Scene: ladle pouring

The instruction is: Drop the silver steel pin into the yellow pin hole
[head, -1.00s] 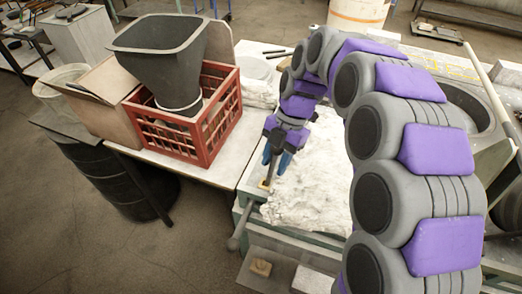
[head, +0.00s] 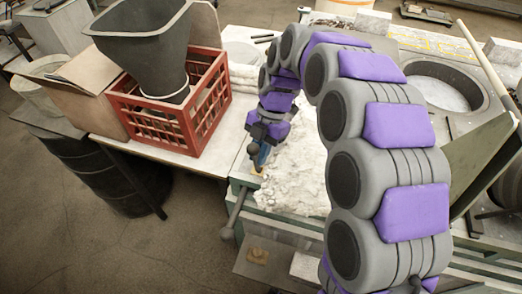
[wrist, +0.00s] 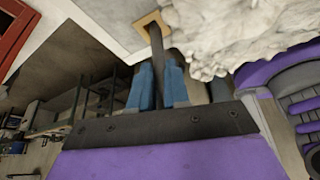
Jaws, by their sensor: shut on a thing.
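My gripper (head: 262,153) points down at the near left corner of the white-covered bench. In the wrist view its two blue fingers (wrist: 160,84) are shut on the steel pin (wrist: 157,48), a dark grey rod. The pin's far end overlaps the yellow pin hole (wrist: 148,21), a small square plate with a dark middle. I cannot tell whether the tip is inside the hole or just above it. In the head view the yellow plate (head: 258,169) shows only as a small patch below the fingers, and the pin is mostly hidden.
A rough white mass (head: 300,165) lies right beside the hole. A red crate (head: 165,125) holding a dark funnel (head: 145,45) stands to the left.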

